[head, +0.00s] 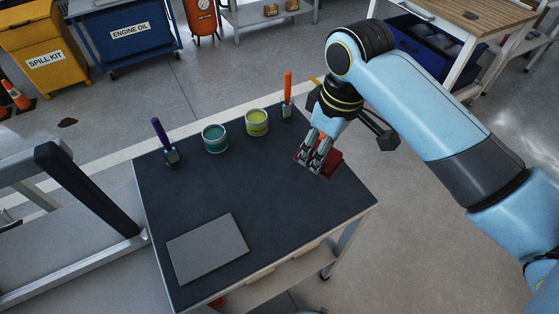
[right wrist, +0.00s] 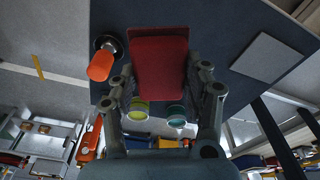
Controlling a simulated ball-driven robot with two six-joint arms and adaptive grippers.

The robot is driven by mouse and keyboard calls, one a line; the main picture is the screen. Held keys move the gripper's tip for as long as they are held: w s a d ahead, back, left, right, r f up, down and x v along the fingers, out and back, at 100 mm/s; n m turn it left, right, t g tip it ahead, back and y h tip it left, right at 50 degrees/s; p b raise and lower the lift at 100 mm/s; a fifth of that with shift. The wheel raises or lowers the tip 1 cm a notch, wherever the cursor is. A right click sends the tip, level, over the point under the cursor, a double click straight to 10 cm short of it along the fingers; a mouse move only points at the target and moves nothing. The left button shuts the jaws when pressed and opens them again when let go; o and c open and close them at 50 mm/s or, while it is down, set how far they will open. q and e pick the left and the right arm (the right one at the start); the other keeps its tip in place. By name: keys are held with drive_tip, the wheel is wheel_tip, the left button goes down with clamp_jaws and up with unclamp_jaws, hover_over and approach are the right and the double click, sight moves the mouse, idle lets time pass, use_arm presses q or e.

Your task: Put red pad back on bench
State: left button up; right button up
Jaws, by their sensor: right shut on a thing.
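The red pad (head: 332,167) shows at the right part of the dark-topped bench (head: 275,205), partly hidden by my right gripper (head: 316,158). My right gripper is shut on the pad. In the right wrist view, the red pad (right wrist: 158,66) lies between the two fingers of the gripper (right wrist: 160,85), with the dark bench top behind it. I cannot tell whether the pad touches the bench or is slightly above it. My left gripper is not in view.
On the bench stand a purple-handled brush (head: 161,138), a teal paint can (head: 215,139), a yellow-green can (head: 257,123) and an orange-handled brush (head: 287,88). A flat grey panel (head: 207,249) lies at the front left. The bench middle is clear.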

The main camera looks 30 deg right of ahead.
drive_tip(key=shift+s+a+f, duration=0.15)
drive_tip(key=shift+s+f, duration=0.1)
drive_tip(key=shift+s, duration=0.15)
drive_tip(key=shift+w+a+f, duration=0.1)
drive_tip(key=shift+a+f, duration=0.15)
drive_tip(key=b, duration=0.1)
hover_over(270, 175)
drive_tip(key=f, duration=0.4)
drive_tip(key=s+f, duration=0.1)
drive_tip(key=f, duration=0.1)
drive_tip(key=shift+d+f, duration=0.15)
drive_tip(key=shift+f, duration=0.1)
drive_tip(key=shift+w+f, duration=0.15)
drive_tip(key=shift+w, duration=0.15)
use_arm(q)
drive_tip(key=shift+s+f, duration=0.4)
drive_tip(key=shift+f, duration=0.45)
use_arm(e)
drive_tip(key=shift+f, duration=2)
drive_tip(key=shift+f, duration=0.1)
drive_tip(key=o, duration=1.1)
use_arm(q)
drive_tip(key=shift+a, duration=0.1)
